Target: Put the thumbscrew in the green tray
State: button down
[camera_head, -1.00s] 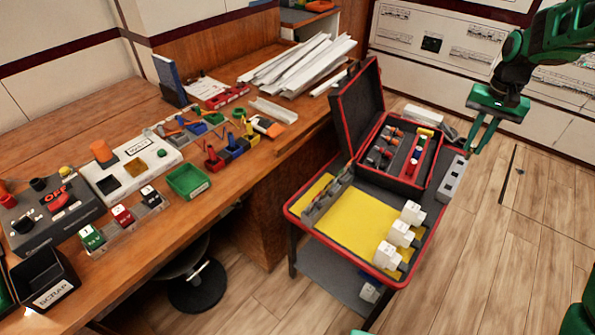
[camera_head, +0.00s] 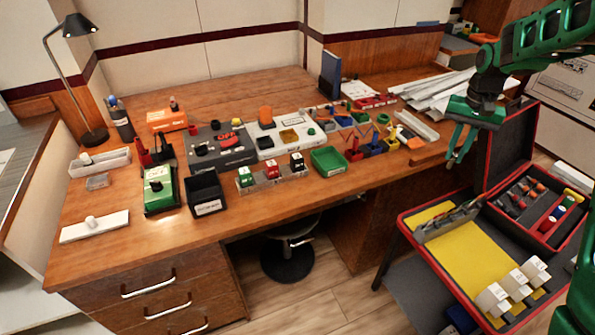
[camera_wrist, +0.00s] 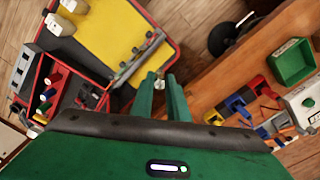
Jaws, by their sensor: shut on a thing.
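The green tray (camera_head: 328,160) sits near the front edge of the wooden workbench, right of the small red, green and black blocks, and looks empty. It also shows in the wrist view (camera_wrist: 292,63) at the right. My gripper (camera_head: 453,162) is in the air beyond the bench's right part, above the gap between bench and cart, to the right of the tray. In the wrist view (camera_wrist: 160,82) its two green fingers are shut on a small pale metallic piece, the thumbscrew (camera_wrist: 159,84). The fingers hide most of it, and it cannot be made out in the head view.
Red, yellow and blue bins (camera_head: 372,142) stand right of the tray, between it and my gripper. A black scrap bin (camera_head: 206,192) stands to its left. A red-edged cart (camera_head: 412,226) with an open case (camera_head: 508,150) is at the right. A stool (camera_head: 287,262) stands below the bench.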

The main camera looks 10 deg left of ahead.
aim_at(324, 158)
jog(key=u, duration=0.65)
jog(key=i, duration=1.05)
jog(key=z, duration=0.05)
